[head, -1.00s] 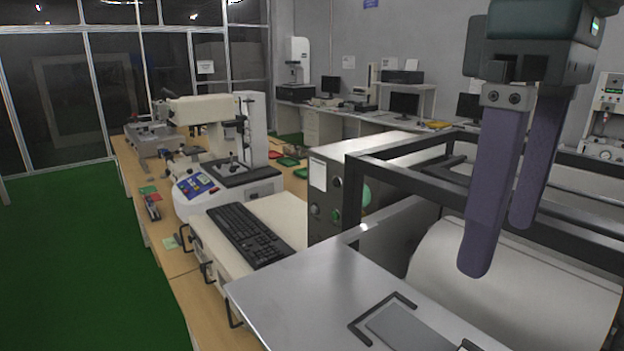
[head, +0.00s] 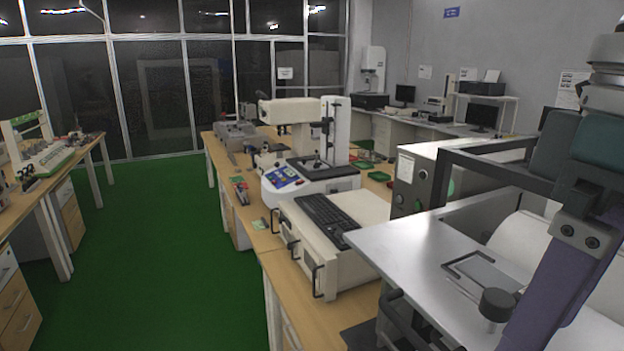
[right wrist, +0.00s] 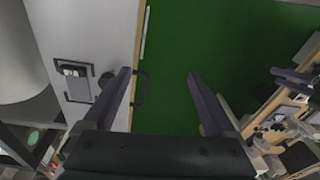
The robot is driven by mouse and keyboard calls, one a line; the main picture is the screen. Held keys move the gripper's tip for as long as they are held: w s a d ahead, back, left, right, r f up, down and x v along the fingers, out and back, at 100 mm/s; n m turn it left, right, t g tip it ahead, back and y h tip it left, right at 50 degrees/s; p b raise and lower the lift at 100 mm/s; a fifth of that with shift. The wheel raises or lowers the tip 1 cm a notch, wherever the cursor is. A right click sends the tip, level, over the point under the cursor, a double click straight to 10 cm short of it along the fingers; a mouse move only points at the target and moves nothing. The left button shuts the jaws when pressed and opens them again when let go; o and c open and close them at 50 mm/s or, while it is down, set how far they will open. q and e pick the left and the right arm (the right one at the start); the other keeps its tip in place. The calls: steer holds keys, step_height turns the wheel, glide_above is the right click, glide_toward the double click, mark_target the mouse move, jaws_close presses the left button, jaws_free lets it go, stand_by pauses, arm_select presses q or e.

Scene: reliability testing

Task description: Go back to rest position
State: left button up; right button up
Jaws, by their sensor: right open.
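My right gripper (right wrist: 158,78) is open and empty, with its two purple fingers spread apart in the right wrist view. Below it there are the green floor (right wrist: 172,38) and, to the left, the edge of a bench with a dark handle. In the head view the right gripper's purple finger (head: 565,268) hangs at the right edge, in front of the machine with the metal top (head: 425,240); its tip is cut off by the picture's lower edge.
A black keyboard (head: 325,218) lies on a white unit beside the metal top. A white instrument (head: 312,180) stands behind it on the wooden bench. Another bench (head: 88,150) stands at the left. Green floor (head: 165,240) between the benches is clear.

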steer(key=s+a+f+t+y, duration=0.2)
steer(key=s+a+f+y, duration=0.15)
steer(key=a+f, duration=0.4)
steer(key=s+d+f+m+h, duration=0.4)
steer(key=s+d+f+h, duration=0.15)
steer(key=s+d, duration=0.45)
step_height(320, 180, up, 19)
steer(key=w+t+y+p, duration=0.1)
steer(key=p, duration=1.9)
steer(key=shift+w+d+r, duration=0.15)
steer(key=shift+w+d, duration=0.1)
steer(key=shift+d, duration=0.05)
steer(key=shift+c, duration=0.3)
